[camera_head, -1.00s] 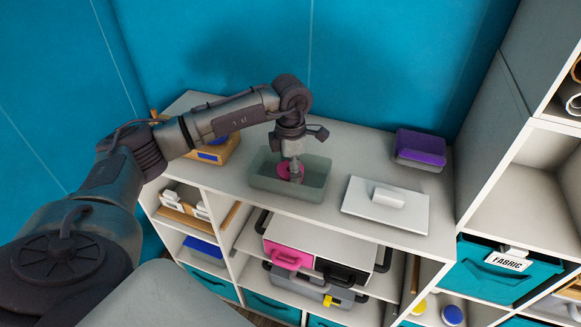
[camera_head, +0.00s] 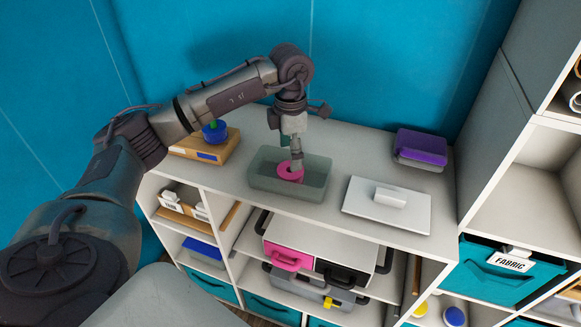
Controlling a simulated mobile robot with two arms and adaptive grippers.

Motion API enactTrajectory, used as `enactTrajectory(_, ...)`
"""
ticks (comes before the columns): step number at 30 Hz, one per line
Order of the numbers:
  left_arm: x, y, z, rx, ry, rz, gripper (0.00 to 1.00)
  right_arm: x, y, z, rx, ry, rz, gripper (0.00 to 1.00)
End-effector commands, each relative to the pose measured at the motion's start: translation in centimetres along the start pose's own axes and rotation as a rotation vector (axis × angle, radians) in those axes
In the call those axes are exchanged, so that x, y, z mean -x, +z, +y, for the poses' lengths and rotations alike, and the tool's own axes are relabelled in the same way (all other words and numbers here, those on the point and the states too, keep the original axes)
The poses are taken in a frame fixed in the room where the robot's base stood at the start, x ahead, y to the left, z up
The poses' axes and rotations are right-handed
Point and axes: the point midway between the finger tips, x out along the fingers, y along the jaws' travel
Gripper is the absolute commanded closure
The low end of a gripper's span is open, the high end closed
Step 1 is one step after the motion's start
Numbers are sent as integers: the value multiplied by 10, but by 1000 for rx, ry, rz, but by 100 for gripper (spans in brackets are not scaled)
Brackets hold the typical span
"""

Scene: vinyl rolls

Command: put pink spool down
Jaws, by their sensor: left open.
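The pink spool (camera_head: 286,173) sits inside an open grey-green bin (camera_head: 262,188) on the shelf top, toward the bin's left half. My left gripper (camera_head: 297,168) is just above the spool, pointing down into the bin. Its fingers are open, and its tips are close to the spool's upper right side; I cannot tell whether they touch it. My right gripper is not in view.
A white lid with a handle (camera_head: 386,212) lies right of the bin. A purple-topped box (camera_head: 421,147) stands behind it. A cardboard box (camera_head: 205,147) with a blue spool (camera_head: 214,132) is at left. A tall shelf unit (camera_head: 497,150) borders the right side.

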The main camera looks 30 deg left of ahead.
Motion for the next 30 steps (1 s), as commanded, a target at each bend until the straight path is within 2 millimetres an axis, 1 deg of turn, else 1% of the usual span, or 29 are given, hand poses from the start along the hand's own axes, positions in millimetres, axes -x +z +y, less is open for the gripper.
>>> enactTrajectory(1,11,1,0,0,3,-4,21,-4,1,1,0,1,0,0)
enactTrajectory(3,25,1,0,0,2,-4,21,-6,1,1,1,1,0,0)
enactTrajectory(6,42,1,0,1,1,-3,21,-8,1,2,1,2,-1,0)
enactTrajectory(10,56,0,0,1,0,0,21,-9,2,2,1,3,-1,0)
enactTrajectory(15,62,0,0,1,-1,0,21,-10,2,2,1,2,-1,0)
enactTrajectory(30,62,0,0,0,-1,1,21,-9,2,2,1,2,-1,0)
